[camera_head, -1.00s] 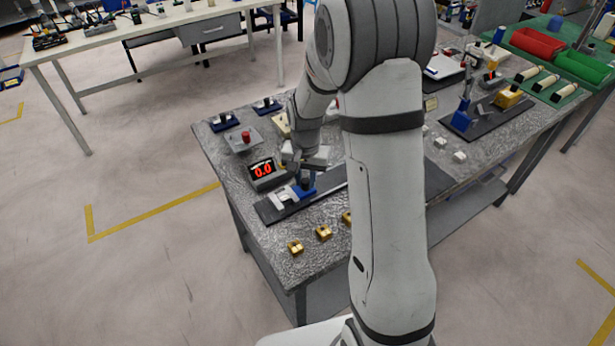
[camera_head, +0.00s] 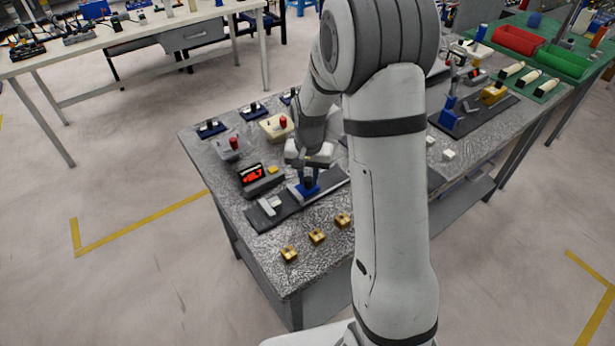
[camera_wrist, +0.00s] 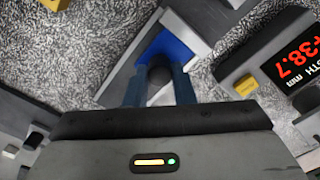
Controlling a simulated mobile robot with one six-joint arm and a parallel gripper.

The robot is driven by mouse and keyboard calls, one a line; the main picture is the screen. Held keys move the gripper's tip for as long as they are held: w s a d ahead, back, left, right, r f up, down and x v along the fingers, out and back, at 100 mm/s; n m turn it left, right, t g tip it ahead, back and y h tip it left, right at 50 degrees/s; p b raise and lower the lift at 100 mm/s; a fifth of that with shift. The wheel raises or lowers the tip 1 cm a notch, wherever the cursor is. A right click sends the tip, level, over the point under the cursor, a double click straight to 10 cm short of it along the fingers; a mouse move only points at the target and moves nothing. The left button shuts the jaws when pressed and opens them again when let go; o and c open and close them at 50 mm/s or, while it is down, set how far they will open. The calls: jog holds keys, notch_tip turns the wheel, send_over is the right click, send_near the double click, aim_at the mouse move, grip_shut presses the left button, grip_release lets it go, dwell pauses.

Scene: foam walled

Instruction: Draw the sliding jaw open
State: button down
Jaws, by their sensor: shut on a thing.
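The sliding jaw (camera_head: 305,191) is a blue block with a dark round knob (camera_head: 308,182), on a dark rail base on the bench. The wrist view also shows the blue jaw (camera_wrist: 182,46) and the knob (camera_wrist: 160,78). My gripper (camera_head: 308,174) comes down from above and is shut on the knob; its two fingers (camera_wrist: 158,88) flank it in the wrist view. The fingers partly hide the knob.
A display box (camera_head: 254,172) with red digits stands behind the base; in the wrist view its display (camera_wrist: 303,55) seems to read 38.7 mm. Several small brass blocks (camera_head: 317,237) lie in front.

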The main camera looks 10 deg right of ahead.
aim_at(308, 179)
jog(key=c, duration=1.2)
grip_release()
jog(key=shift+a, duration=0.15)
jog(key=shift+r, duration=0.1)
notch_tip(308, 179, up, 7)
jog(key=shift+b, duration=0.4)
jog(key=shift+r, duration=0.35)
jog(key=shift+s+r, duration=0.1)
jog(key=shift+s, duration=0.05)
jog(key=s+r+n+t, duration=0.1)
jog(key=s+r, duration=0.3)
jog(key=s, duration=0.7)
jog(key=s+r+n+t, duration=0.2)
jog(key=s+r, duration=0.3)
jog(key=s, duration=0.6)
jog(key=shift+s+d+n, duration=0.35)
jog(key=shift+d+n, duration=0.1)
jog(key=shift+n, duration=0.35)
